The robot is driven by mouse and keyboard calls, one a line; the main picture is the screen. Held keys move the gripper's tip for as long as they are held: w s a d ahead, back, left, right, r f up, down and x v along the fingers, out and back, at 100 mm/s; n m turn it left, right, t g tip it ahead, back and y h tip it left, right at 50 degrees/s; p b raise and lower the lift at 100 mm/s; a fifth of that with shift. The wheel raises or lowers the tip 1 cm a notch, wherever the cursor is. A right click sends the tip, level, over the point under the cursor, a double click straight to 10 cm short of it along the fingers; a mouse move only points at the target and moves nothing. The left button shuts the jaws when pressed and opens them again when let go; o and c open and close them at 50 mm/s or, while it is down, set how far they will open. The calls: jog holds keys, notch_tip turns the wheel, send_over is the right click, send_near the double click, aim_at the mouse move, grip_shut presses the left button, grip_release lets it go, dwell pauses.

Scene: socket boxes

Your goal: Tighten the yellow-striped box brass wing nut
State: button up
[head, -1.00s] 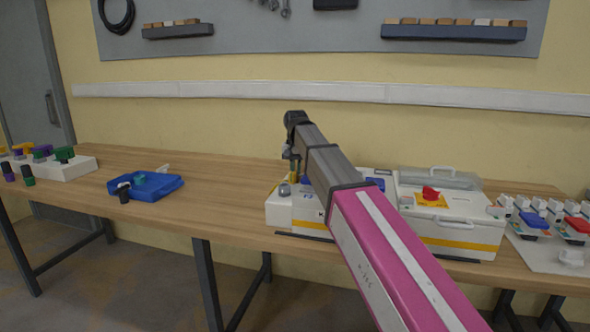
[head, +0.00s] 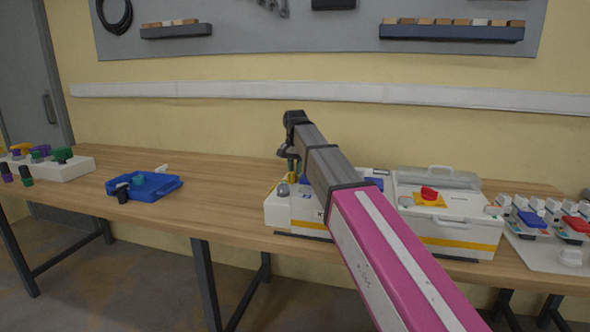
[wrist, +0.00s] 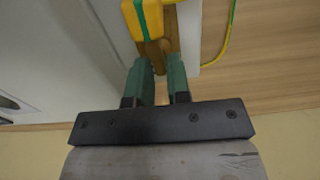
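The brass wing nut (wrist: 157,50) shows in the wrist view, partly hidden, beside a yellow piece with a green stripe (wrist: 143,20). My gripper (wrist: 160,65) has two green fingers a small gap apart, with brass between or just beyond their tips. I cannot tell whether they press on it. In the head view my gripper (head: 290,160) points down at the left end of a white box with a yellow stripe (head: 308,224). My arm hides much of this box, and the nut is too small to make out there.
A second white yellow-striped box (head: 455,233) with a red knob (head: 429,193) stands to the right. A yellow-green cable (wrist: 231,35) curves right of my fingers. A blue tray (head: 150,187) lies left on the wooden table (head: 225,190), with clear table between.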

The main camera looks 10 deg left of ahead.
jog(key=shift+r, duration=0.1)
notch_tip(320, 180, up, 11)
jog(key=shift+f, duration=0.2)
dwell(0.5)
jog(key=shift+s, duration=0.1)
